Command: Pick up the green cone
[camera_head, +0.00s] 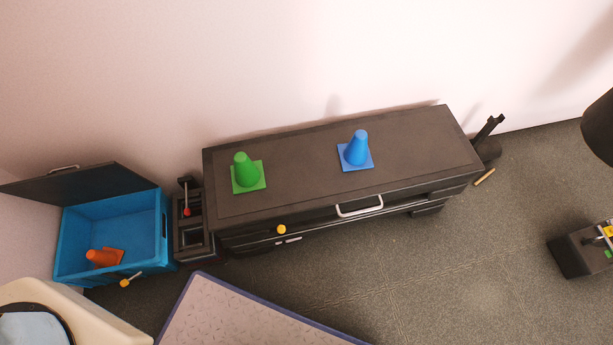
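The green cone (243,168) stands upright on its square base, on the left part of the top of a long dark cabinet (300,165). Its whole near side shows and nothing covers it. A blue cone (358,148) stands upright to its right on the same top, with a clear gap between them. An orange cone (104,257) lies tipped over inside a blue crate (153,232) at the left. My gripper is not in view.
A dark open rack (190,222) stands between crate and cabinet. A pale mat (240,315) with a blue edge lies in front. A dark box (577,255) stands on the right. Grey floor (450,270) is free between cabinet and box. A wall rises behind the cabinet.

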